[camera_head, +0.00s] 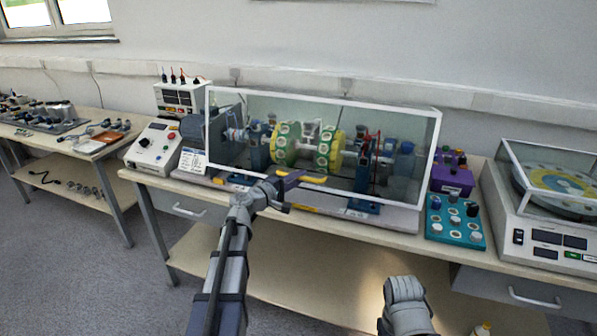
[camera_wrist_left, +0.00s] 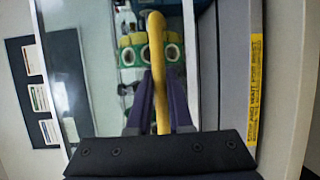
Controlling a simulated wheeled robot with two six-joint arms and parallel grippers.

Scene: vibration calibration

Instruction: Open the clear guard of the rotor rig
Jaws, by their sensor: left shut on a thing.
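The rotor rig (camera_head: 310,145) stands on the bench, with green and yellow discs on its shaft between blue supports. Its clear guard (camera_head: 390,110) is a framed transparent box standing over it and looks down. The yellow guard handle (camera_head: 312,179) is at the front lower edge. My left gripper (camera_head: 290,182) is at this handle. In the left wrist view, the dark purple fingers (camera_wrist_left: 160,85) are shut around the yellow handle (camera_wrist_left: 157,50), with the discs (camera_wrist_left: 130,50) behind it. Of my right arm only a grey link shows, low in the head view; its gripper is out of view.
A white control box (camera_head: 152,146) stands left of the rig. A purple box (camera_head: 453,176) and a teal tray with knobs (camera_head: 455,222) are close on its right. A balancing machine with a clear cover (camera_head: 545,205) is at far right. The wall is behind.

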